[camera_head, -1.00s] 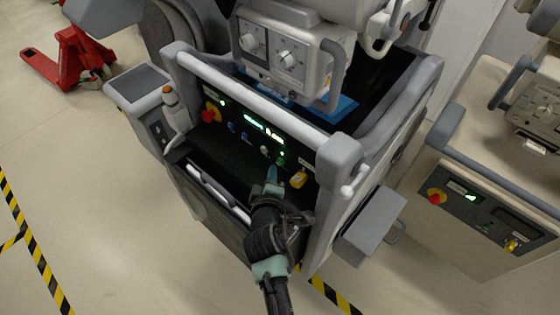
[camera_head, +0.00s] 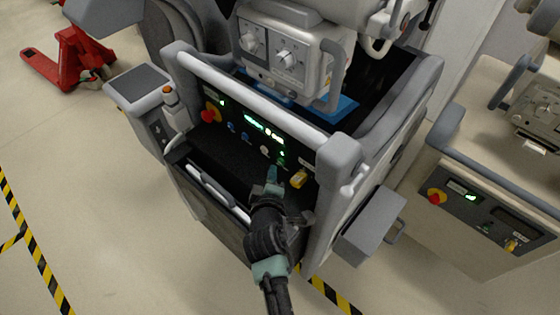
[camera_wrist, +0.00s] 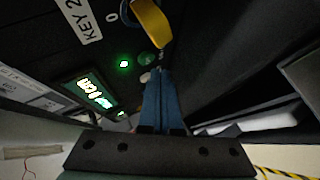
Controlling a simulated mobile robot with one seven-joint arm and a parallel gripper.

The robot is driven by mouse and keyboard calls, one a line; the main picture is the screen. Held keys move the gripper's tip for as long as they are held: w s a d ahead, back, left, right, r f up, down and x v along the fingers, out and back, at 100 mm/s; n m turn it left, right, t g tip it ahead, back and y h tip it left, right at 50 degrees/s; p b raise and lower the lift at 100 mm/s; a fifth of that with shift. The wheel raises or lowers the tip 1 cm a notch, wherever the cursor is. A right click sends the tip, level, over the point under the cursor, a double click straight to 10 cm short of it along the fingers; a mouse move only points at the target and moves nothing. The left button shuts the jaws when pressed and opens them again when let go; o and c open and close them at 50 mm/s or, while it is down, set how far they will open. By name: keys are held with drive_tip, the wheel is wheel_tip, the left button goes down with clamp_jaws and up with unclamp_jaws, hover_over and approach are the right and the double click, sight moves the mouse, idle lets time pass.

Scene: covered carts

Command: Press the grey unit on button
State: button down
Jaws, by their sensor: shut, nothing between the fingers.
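The grey unit (camera_head: 243,93) is a cart with grey rails and a black front control panel (camera_head: 228,122). A round dark green button (camera_wrist: 147,58) shows in the wrist view just beyond my fingertips. A small lit green light (camera_wrist: 124,64) is left of it. The button's label cannot be read. My gripper (camera_head: 272,173) is shut and empty, its blue-green fingers pointing at the lower right of the panel; its tips also show in the wrist view (camera_wrist: 158,74). I cannot tell whether they touch the button.
A yellow key switch (camera_head: 299,179) is right of my gripper, close above the fingers in the wrist view (camera_wrist: 150,20). A white knob (camera_head: 264,152) and red emergency stop (camera_head: 208,116) are further left. A second cart (camera_head: 478,150) stands at right.

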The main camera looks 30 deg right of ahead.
drive_tip(key=shift+d, duration=0.1)
drive_tip(key=shift+w+d, duration=0.15)
drive_tip(key=shift+d, duration=0.2)
drive_tip(key=shift+w+d+p, duration=0.15)
drive_tip(key=shift+d+p, duration=0.2)
drive_tip(key=shift+d, duration=0.1)
idle(0.6)
drive_tip(key=shift+a, duration=0.1)
drive_tip(key=shift+s+a, duration=0.35)
drive_tip(key=shift+a, duration=0.4)
drive_tip(key=a, duration=0.1)
drive_tip(key=s+a, duration=0.1)
drive_tip(key=a, duration=0.1)
drive_tip(key=a+b, duration=0.1)
drive_tip(key=shift+s+a, duration=0.35)
drive_tip(key=shift+a, duration=0.05)
idle(0.8)
